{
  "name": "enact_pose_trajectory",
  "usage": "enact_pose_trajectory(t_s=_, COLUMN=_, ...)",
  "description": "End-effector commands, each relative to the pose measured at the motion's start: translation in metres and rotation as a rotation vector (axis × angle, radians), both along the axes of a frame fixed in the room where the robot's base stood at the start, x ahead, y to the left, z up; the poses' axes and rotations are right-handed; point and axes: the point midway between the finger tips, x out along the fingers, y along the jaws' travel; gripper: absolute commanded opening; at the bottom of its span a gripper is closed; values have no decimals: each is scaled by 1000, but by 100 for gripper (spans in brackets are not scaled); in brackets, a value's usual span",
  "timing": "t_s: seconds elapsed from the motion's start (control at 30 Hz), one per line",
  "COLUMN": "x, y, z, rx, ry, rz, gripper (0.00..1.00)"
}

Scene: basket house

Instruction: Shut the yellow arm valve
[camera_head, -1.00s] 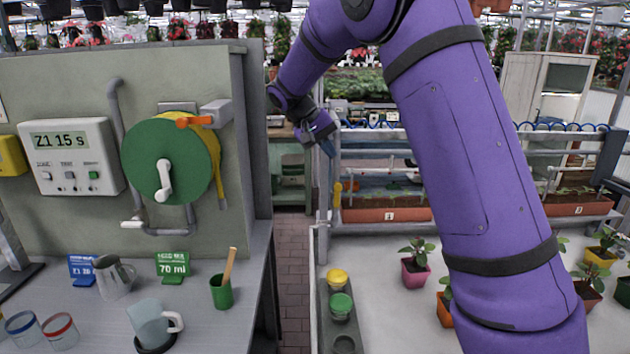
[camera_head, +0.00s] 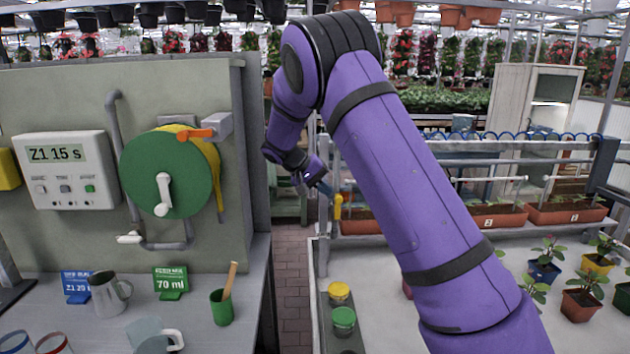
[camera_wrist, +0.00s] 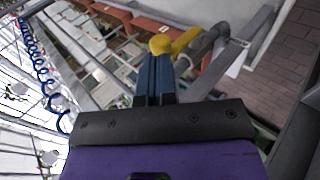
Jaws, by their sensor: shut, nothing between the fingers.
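The yellow arm valve (camera_head: 338,207) is a small yellow lever on the grey pipework at the near end of the planter rack. In the head view it hangs roughly upright. In the wrist view the yellow lever (camera_wrist: 183,42) runs from its rounded end to a grey pipe fitting (camera_wrist: 212,38). My gripper (camera_head: 327,189) is at the lever's upper left in the head view. In the wrist view the blue fingers of my gripper (camera_wrist: 157,62) are together and empty, with their tips at the lever's rounded end. I cannot tell whether they touch it.
A grey panel with a green hose reel (camera_head: 168,174) and a timer box (camera_head: 62,170) stands at left, above a bench (camera_head: 200,310) with cups. A white table (camera_head: 385,275) with potted plants is at right. A brick aisle (camera_head: 292,270) runs between.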

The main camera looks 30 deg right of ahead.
Motion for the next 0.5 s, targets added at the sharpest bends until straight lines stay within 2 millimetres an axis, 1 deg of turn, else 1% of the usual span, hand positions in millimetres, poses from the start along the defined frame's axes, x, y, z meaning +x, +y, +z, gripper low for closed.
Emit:
enact_pose_trajectory(t_s=0.1, x=-3, y=-8, z=-9, rx=0, ry=1, rz=1, gripper=0)
enact_pose_trajectory(t_s=0.2, x=-4, y=-12, z=-12, rx=1, ry=0, rz=-1, gripper=0)
enact_pose_trajectory(t_s=0.5, x=-4, y=-13, z=-14, rx=1, ry=0, rz=0, gripper=0)
